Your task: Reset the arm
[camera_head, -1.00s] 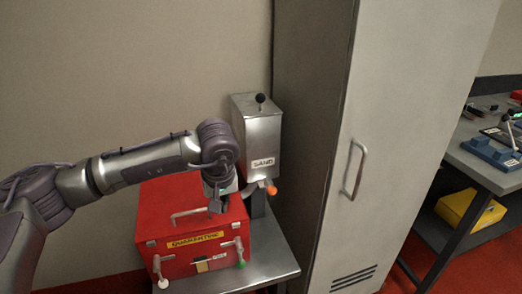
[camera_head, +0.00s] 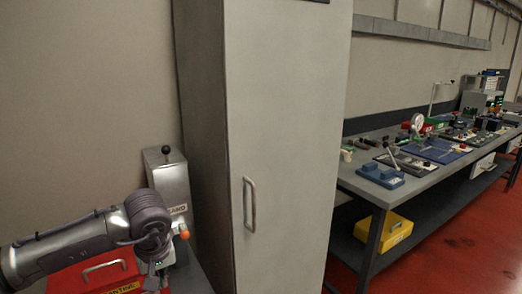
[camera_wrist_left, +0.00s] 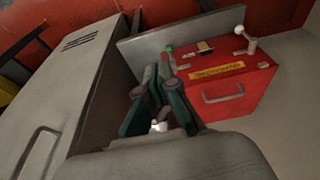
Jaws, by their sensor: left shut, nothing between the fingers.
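My left arm comes in from the left in the head view, with its left gripper (camera_head: 153,278) pointing down over the right side of the red quarantine box (camera_head: 72,284). The gripper is small there and partly cut by the bottom edge. In the left wrist view its dark green fingers (camera_wrist_left: 166,72) are shut with nothing held. The red box (camera_wrist_left: 230,97) with its handle and yellow label lies beyond them to the right. Whether the fingers touch the box is not clear. My right gripper is not in view.
The metal sand dispenser (camera_head: 169,182), with a black knob and an orange tip, stands close behind the gripper. A tall grey cabinet (camera_head: 290,130) stands to its right. A long workbench (camera_head: 420,185) with several devices runs along the wall, with a yellow bin (camera_head: 392,232) below. Red floor is open at the right.

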